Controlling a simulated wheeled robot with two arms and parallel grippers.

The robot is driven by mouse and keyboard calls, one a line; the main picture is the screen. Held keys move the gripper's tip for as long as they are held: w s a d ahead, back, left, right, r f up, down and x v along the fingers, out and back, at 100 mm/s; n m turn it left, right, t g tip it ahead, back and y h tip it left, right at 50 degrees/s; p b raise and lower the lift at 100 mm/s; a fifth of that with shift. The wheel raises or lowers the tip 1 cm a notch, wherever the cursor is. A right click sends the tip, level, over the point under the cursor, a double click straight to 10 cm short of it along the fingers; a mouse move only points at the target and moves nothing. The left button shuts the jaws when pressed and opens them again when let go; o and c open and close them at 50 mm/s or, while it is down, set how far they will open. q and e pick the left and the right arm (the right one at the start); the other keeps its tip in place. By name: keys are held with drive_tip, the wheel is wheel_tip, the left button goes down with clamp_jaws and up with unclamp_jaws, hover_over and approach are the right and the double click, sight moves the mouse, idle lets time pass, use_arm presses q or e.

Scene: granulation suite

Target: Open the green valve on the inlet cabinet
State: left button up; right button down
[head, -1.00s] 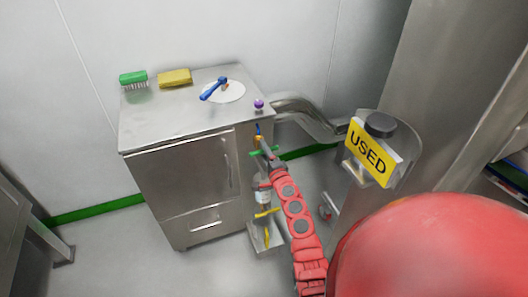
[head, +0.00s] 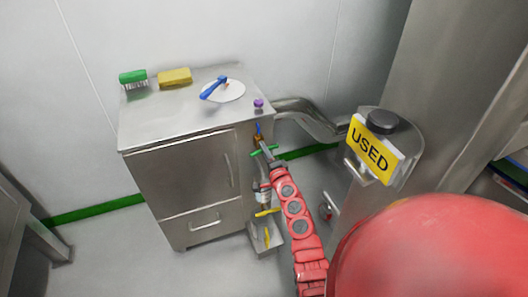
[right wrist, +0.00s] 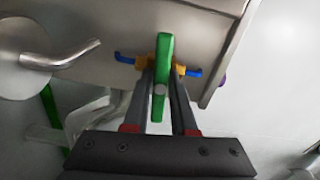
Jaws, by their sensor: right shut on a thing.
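The inlet cabinet (head: 185,180) is the steel box in the middle of the head view. The green valve handle (head: 257,152) is on its right side, below a small blue handle (head: 258,129). My right gripper (head: 266,148) is at the green handle. In the right wrist view, the green handle (right wrist: 164,55) is a long bar between the two fingers of my right gripper (right wrist: 162,88), which is shut on it. Brass fittings and blue levers show behind the bar. The left gripper is not in view.
A green brush (head: 132,77), a yellow sponge (head: 175,77) and a blue-handled tool on a white disc (head: 232,93) are on the cabinet top. A yellow handle (head: 267,212) is below the gripper. A "USED" sign (head: 370,150) and steel pipe (head: 308,118) are to the right.

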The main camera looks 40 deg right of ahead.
drive_tip(key=n+b, duration=0.2)
drive_tip(key=n, duration=0.1)
drive_tip(key=n+b, duration=0.1)
drive_tip(key=n, duration=0.1)
drive_tip(key=shift+f, duration=0.25)
drive_tip(key=n+b, duration=0.2)
drive_tip(key=n, duration=0.2)
drive_tip(key=shift+n+b, duration=0.35)
drive_tip(key=shift+n, duration=0.05)
drive_tip(key=n+b, duration=0.1)
drive_tip(key=n, duration=0.2)
drive_tip(key=shift+n+b, duration=0.3)
drive_tip(key=shift+b, duration=0.05)
drive_tip(key=shift+r+n+b, duration=0.15)
drive_tip(key=shift+n+b, duration=0.4)
drive_tip(key=shift+n, duration=1.05)
drive_tip(key=c, duration=0.7)
unclamp_jaws()
